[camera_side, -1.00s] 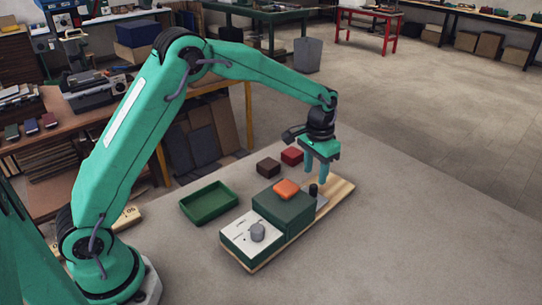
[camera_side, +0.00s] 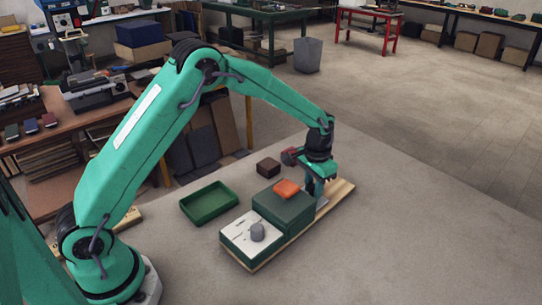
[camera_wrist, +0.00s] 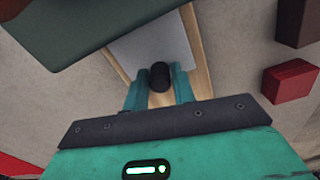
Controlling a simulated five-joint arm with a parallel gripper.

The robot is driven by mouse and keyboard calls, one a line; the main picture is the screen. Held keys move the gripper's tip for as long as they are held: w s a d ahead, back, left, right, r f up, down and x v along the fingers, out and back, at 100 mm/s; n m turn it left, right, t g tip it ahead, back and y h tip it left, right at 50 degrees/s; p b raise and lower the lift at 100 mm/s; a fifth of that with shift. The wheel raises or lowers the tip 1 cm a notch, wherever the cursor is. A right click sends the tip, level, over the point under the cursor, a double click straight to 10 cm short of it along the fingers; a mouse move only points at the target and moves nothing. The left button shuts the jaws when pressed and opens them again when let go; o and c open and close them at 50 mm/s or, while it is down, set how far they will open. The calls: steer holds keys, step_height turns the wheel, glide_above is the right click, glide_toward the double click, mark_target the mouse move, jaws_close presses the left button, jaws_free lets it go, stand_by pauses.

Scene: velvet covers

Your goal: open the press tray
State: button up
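The press is a dark green box (camera_side: 284,207) on a wooden board (camera_side: 343,190), with a white panel and grey knob (camera_side: 257,232) at its near-left end. A grey tray plate (camera_wrist: 150,42) extends from under the green box in the wrist view. A black upright handle (camera_wrist: 159,76) stands on its outer end. My gripper (camera_side: 317,192) is lowered at this handle, pointing down. In the wrist view its two teal fingers (camera_wrist: 160,70) stand on either side of the handle and look apart. I cannot tell whether either finger touches it. In the side view the gripper hides the handle.
An orange block (camera_side: 287,187) lies on top of the green box, close to my gripper. A brown block (camera_side: 268,166) and a red block (camera_wrist: 291,81) lie behind the press. An empty green tray (camera_side: 209,203) lies to the left. The floor to the right is clear.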

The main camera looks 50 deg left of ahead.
jaws_close()
steer(key=shift+w+a+r, duration=0.1)
steer(key=shift+w+a, duration=0.1)
steer(key=shift+w, duration=2.45)
steer(key=shift+w+a, duration=0.15)
steer(key=shift+w, duration=2.45)
steer(key=shift+o, duration=2.3)
jaws_free()
step_height(320, 180, up, 8)
